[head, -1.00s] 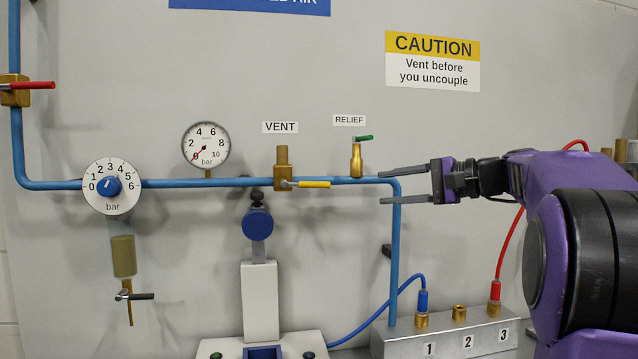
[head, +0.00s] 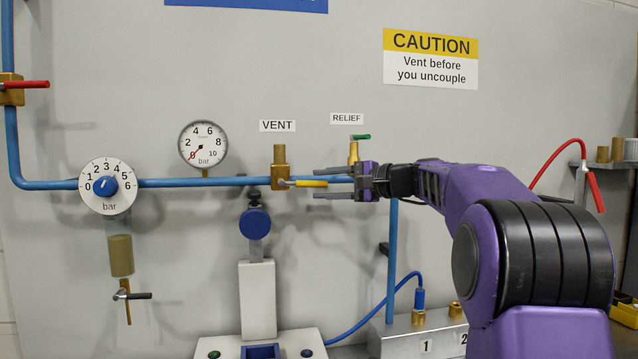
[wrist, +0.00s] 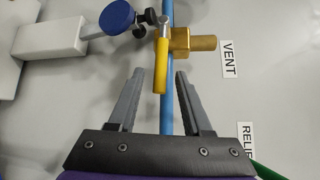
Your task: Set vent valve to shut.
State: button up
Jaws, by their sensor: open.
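The vent valve (head: 279,170) is a brass body on the blue pipe under the VENT label (head: 277,126). Its yellow handle (head: 309,183) lies along the pipe and points right. My gripper (head: 316,183) comes from the right with its jaws open, one finger above and one below the handle's right end. In the wrist view, the yellow handle (wrist: 160,75) shows in the gap between the two fingertips (wrist: 160,74), nearer the left finger, and the brass body (wrist: 190,41) lies beyond. I see no finger pressed on the handle.
The relief valve (head: 353,152) with a green lever stands just above my gripper. A gauge (head: 203,144) reads near 0, and a regulator dial (head: 107,186) is at left. A blue round knob (head: 255,223) on a stand is below the vent valve.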

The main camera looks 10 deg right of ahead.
jog(key=shift+x, duration=0.8)
grip_shut()
dwell(0.9)
